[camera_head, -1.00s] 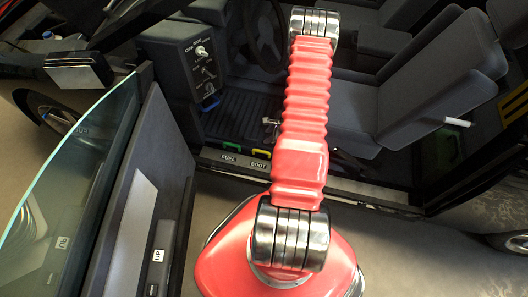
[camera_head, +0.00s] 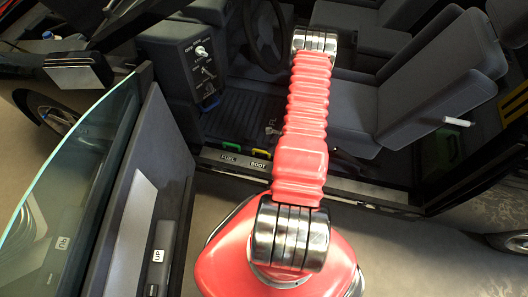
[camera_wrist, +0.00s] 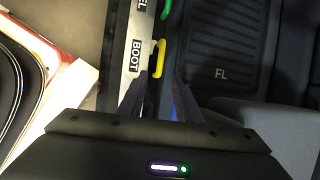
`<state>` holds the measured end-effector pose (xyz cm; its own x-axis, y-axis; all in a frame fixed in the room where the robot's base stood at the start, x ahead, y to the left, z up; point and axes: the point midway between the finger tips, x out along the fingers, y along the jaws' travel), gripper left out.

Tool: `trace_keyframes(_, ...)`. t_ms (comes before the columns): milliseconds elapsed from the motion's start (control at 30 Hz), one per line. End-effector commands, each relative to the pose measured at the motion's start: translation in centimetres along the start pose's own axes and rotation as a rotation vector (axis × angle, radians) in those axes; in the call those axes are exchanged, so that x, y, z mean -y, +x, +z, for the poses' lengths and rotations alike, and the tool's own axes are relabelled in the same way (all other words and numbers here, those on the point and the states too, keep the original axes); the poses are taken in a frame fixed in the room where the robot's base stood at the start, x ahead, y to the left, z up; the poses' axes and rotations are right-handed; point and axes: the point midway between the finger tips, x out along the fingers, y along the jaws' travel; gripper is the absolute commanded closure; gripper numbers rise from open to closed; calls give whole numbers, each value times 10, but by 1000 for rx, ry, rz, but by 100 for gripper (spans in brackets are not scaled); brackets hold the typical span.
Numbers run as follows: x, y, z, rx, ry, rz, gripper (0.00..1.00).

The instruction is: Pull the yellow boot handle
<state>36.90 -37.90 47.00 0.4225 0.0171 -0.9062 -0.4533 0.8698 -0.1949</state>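The yellow boot handle (camera_head: 262,153) sits at the car's sill, beside the BOOT label (camera_head: 259,165). In the wrist view the yellow handle (camera_wrist: 159,58) is a small upright bar next to the BOOT label (camera_wrist: 136,56). My gripper (camera_wrist: 158,84) is open, with one dark finger on each side of the handle's near end. I cannot tell whether the fingers touch it. In the head view my gripper is mostly hidden behind my red arm.
A green handle (camera_head: 231,146) by the FUEL label is close to the yellow one; it also shows in the wrist view (camera_wrist: 166,9). The open car door (camera_head: 140,190) stands left, the seat (camera_head: 405,100) right. A floor mat (camera_wrist: 228,45) lies beyond the sill.

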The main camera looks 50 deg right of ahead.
Motion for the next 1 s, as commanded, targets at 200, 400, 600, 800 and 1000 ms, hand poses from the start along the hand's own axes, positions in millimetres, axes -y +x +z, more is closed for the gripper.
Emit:
trace_keyframes(200, -1, 28, 0, 0, -2, 2, 69)
trace_keyframes(400, -1, 52, 0, 0, -2, 2, 69)
trace_keyframes(600, -1, 76, 0, 0, -2, 2, 69)
trace_keyframes(800, -1, 98, 1, 1, -3, 2, 69)
trace_keyframes(1000, 0, 110, 1, 1, -3, 1, 69)
